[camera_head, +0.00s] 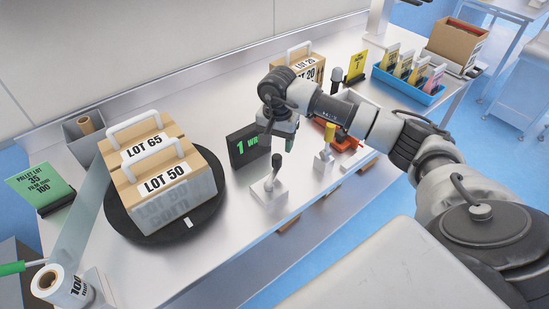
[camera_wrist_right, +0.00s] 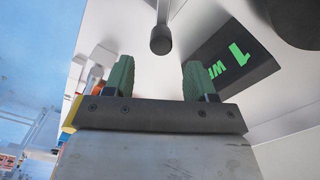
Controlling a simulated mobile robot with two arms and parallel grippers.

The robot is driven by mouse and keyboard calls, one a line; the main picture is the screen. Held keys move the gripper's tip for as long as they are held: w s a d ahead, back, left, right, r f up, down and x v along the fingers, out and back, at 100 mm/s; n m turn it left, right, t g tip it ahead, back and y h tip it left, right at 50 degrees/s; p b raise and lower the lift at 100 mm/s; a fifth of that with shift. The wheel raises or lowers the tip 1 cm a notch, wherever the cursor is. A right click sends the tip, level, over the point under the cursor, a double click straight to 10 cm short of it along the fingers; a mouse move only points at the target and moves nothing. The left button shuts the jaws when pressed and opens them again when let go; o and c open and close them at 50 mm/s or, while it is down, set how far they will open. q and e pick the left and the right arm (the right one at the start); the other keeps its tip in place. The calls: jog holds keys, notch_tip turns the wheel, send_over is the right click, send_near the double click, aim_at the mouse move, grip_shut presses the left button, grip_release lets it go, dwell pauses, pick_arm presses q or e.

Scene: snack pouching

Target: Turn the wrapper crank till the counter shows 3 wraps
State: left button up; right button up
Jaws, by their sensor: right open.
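The wrapper crank (camera_head: 269,188) stands on the bench as a pale base with an upright grey post and dark knob. Its dark knob (camera_wrist_right: 160,40) shows beyond and between my fingers in the right wrist view. The counter (camera_head: 248,144) is a black block reading a green 1 with partly hidden letters; it also shows in the wrist view (camera_wrist_right: 232,58). My right gripper (camera_head: 281,143) is open and empty, above and behind the crank in the head view. Its green fingers (camera_wrist_right: 158,78) are spread. The black turntable (camera_head: 205,218) carries boxes labelled LOT 65 (camera_head: 118,160) and LOT 50 (camera_head: 150,205).
A film roll (camera_head: 65,287) stands at the lower left, and a green sign (camera_head: 40,190) behind it. A yellow-topped post (camera_head: 326,153) and an orange device (camera_head: 345,141) stand right of the crank. A blue tray (camera_head: 408,88) holds pouches. Bare bench lies in front of the crank.

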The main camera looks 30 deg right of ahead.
aim_at(277, 156)
notch_tip(277, 156, down, 8)
jog(key=shift+p, duration=0.95)
jog(key=shift+c, duration=0.2)
grip_shut()
